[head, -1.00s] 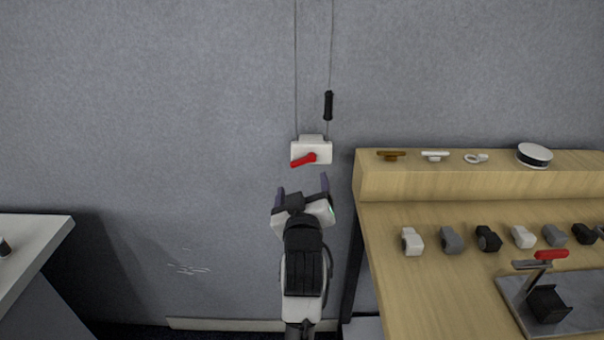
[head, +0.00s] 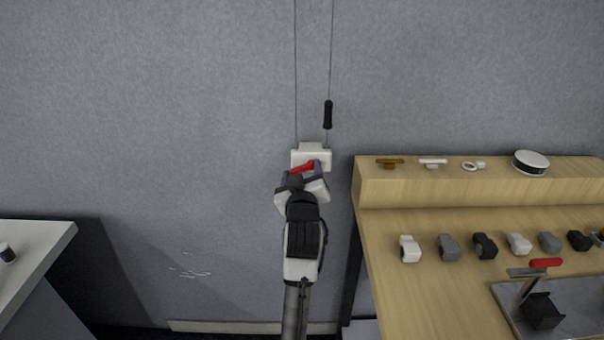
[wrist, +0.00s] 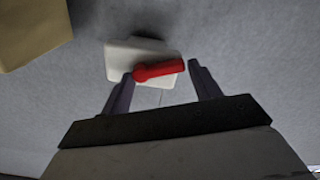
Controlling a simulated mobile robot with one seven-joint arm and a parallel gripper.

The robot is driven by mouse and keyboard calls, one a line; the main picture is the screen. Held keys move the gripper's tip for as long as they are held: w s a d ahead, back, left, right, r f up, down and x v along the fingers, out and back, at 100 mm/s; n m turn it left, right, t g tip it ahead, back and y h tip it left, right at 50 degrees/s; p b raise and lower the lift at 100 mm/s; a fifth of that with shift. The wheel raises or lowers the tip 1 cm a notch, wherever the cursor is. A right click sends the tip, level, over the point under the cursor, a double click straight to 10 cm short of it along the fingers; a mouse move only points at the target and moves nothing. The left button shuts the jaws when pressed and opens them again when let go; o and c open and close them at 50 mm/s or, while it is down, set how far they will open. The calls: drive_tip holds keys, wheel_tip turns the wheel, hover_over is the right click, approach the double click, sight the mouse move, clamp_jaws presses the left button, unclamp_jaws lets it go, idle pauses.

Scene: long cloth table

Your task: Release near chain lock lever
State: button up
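The chain lock is a white box (head: 325,156) on the grey wall, with a red lever (head: 303,167) on its front. In the wrist view the white box (wrist: 118,62) and the red lever (wrist: 160,70) lie just ahead of the fingers. My gripper (head: 302,170) is at the lock, and its fingers partly cover it in the head view. In the wrist view my gripper (wrist: 162,76) is open, one finger on each side of the lever. I cannot tell whether either finger touches the lever.
Two thin cords run up the wall above the lock, with a black handle (head: 328,115) on the right one. A wooden table (head: 405,300) with a raised shelf (head: 480,188) stands close on the right. A white counter (head: 35,240) is at the left.

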drive_tip(key=c, duration=0.6)
drive_tip(key=shift+o, duration=0.2)
drive_tip(key=shift+r+m, duration=0.3)
drive_tip(key=shift+m, duration=1.1)
drive_tip(key=o, duration=1)
drive_tip(key=shift+s+f, duration=0.1)
drive_tip(key=shift+s, duration=0.45)
drive_tip(key=s+p, duration=0.8)
drive_tip(key=s, duration=0.4)
drive_tip(key=shift+s, duration=0.35)
